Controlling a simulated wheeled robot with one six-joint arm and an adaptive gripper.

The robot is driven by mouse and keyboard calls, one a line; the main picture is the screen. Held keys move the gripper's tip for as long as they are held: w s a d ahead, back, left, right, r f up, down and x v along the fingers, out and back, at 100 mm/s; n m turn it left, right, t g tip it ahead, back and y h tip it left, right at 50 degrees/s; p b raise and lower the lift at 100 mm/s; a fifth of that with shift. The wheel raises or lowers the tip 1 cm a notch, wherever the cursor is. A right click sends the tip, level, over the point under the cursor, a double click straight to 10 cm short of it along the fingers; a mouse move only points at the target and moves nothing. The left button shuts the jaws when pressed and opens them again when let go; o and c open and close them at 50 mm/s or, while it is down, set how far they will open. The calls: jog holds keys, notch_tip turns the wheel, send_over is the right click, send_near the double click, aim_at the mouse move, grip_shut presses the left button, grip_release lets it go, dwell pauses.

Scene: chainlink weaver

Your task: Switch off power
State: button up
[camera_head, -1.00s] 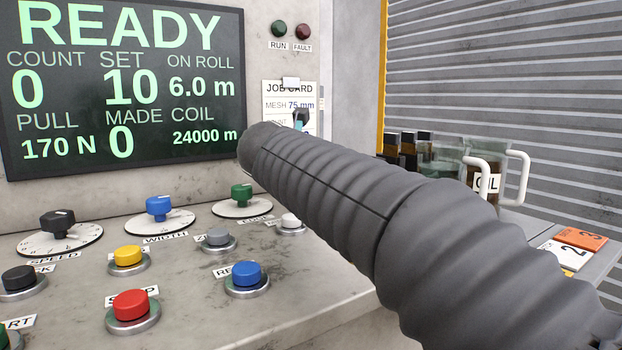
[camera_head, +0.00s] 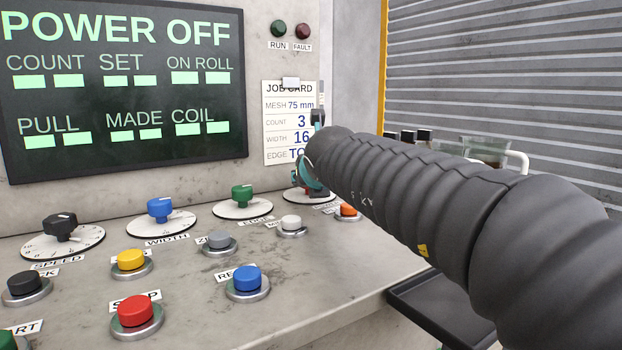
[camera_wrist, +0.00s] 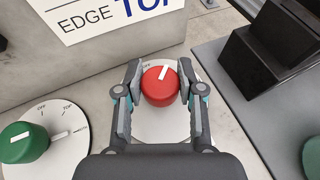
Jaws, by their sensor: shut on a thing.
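A red power knob (camera_wrist: 158,88) sits on a round white dial in the wrist view. Its white pointer mark leans up and to the right; an OFF label is partly visible at the dial's upper left. My gripper (camera_wrist: 159,86) has one finger on each side of the knob and is shut on it. In the head view my gripper (camera_head: 312,184) is over the dial at the panel's back right, and the arm and fingers hide the knob. The screen (camera_head: 120,158) reads POWER OFF, with blank blocks in place of values.
A green knob (camera_head: 242,194) stands left of the gripper. An orange button (camera_head: 347,210) and a white button (camera_head: 291,222) are in front of it. The job card (camera_head: 288,115) hangs on the wall close behind. A dark tray (camera_head: 440,305) is at the panel's right.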

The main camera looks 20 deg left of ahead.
dwell(0.4)
jog(key=o, duration=1.2)
jog(key=shift+s+a, duration=0.1)
jog(key=shift+c, duration=0.2)
jog(key=v, duration=1.2)
